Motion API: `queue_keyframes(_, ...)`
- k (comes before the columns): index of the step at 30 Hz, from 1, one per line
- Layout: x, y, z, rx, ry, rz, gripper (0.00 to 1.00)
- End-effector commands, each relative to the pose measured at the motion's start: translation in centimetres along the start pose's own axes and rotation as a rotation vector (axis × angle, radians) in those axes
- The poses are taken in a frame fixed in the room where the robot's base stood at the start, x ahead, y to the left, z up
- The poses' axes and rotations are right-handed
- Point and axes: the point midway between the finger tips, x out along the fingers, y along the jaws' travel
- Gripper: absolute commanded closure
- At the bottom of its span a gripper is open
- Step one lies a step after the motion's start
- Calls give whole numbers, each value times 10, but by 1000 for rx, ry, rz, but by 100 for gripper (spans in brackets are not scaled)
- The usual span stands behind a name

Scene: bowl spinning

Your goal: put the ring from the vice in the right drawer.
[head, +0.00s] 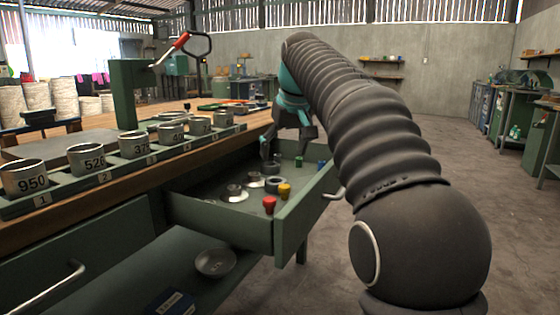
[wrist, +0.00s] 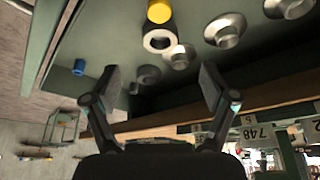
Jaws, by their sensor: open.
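My gripper (head: 290,140) is open above the far part of the pulled-out drawer (head: 195,207), pointing down. In the wrist view, my gripper (wrist: 160,80) has nothing between its fingers. A ring (wrist: 160,40) lies in the drawer beside a yellow piece (wrist: 159,11), ahead of the fingertips; this ring also shows in the head view (head: 272,184). A smaller grey round part (wrist: 148,73) lies below the gap between the fingers. I cannot tell which ring is the vice's. A green upright stand with a red-handled lever (head: 125,95), possibly the vice, stands on the bench.
Several metal round parts (head: 234,193), a red piece (head: 269,204) and a blue piece (wrist: 79,66) are in the drawer. Numbered cans (head: 25,178) line the bench edge. A metal bowl (head: 215,262) sits on the lower shelf. Open floor (head: 470,180) lies to the right.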

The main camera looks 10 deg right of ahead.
Motion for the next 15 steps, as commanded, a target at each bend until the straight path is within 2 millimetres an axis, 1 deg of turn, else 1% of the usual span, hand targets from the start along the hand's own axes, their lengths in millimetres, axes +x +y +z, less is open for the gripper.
queue_keyframes(1, -8, 0, -1, 0, 1, 0, 16)
queue_keyframes(6, -21, 0, 0, 0, 0, 0, 16)
queue_keyframes(15, -23, 0, 0, 0, -1, 0, 16)
